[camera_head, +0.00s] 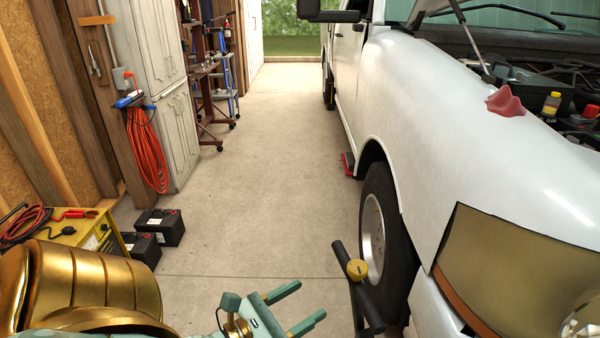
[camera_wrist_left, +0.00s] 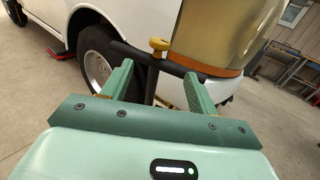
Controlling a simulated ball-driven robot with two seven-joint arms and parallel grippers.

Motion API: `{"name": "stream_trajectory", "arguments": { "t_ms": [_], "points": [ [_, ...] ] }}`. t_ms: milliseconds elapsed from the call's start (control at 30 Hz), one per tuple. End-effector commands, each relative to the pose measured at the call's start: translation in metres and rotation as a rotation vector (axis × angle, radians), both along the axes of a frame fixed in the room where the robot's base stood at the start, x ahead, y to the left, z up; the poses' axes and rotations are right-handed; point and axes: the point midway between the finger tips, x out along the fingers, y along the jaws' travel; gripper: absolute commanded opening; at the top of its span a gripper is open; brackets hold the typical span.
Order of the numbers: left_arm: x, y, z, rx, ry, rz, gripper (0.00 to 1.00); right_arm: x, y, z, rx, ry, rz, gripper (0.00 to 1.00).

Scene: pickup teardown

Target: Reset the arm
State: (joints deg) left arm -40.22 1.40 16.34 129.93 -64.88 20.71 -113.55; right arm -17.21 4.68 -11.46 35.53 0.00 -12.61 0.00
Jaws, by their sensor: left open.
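My left gripper (camera_head: 304,307) is low in the head view, with its two pale green fingers apart and nothing between them. Its gold arm link (camera_head: 85,285) comes in from the left. In the left wrist view the open fingers (camera_wrist_left: 157,88) point toward a dark bar with a yellow knob (camera_wrist_left: 158,45). That dark bar (camera_head: 368,312) stands just right of the left gripper in the head view, apart from it, with the yellow knob (camera_head: 357,269) on it. My right gripper is not in view.
A white pickup (camera_head: 440,90) with its hood raised fills the right side; its front wheel (camera_head: 377,235) is close to the bar. A yellow charger (camera_head: 85,235) and black batteries (camera_head: 160,227) stand at the left. The concrete floor (camera_head: 265,150) between is clear.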

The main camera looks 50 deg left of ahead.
Motion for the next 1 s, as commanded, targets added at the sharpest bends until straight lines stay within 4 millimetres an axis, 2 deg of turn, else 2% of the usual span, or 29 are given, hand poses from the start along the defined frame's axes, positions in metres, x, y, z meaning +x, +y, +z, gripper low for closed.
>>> {"name": "stream_trajectory", "arguments": {
  "t_ms": [400, 467, 567, 633, 767, 800, 867, 900, 967, 1000],
  "points": [
    [0.000, 0.000, 0.000, -0.009, 0.001, 0.000, 0.59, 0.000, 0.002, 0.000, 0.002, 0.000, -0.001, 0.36],
    [0.001, 0.000, 0.000, -0.046, 0.005, 0.001, 0.59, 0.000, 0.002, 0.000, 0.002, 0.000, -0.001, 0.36],
    [0.001, 0.006, -0.003, -0.229, 0.028, 0.033, 0.59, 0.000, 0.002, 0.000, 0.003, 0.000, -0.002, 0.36],
    [-0.005, 0.019, -0.038, -0.502, 0.106, 0.110, 0.59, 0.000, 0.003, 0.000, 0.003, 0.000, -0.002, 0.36],
    [-0.039, 0.030, -0.153, -1.105, 0.305, 0.356, 0.59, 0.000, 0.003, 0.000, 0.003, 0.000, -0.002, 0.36],
    [-0.052, 0.029, -0.187, -1.268, 0.352, 0.446, 0.59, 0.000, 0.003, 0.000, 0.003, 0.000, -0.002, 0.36],
    [-0.076, 0.024, -0.237, -1.489, 0.414, 0.594, 0.59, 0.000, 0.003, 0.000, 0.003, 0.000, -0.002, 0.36],
    [-0.094, 0.019, -0.269, -1.622, 0.446, 0.703, 0.59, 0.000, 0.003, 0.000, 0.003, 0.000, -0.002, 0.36],
    [-0.125, 0.009, -0.313, -1.802, 0.485, 0.881, 0.59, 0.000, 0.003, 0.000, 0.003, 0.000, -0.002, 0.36],
    [-0.148, 0.001, -0.341, -1.907, 0.502, 1.010, 0.59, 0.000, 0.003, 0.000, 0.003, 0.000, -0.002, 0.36]
  ]
}}
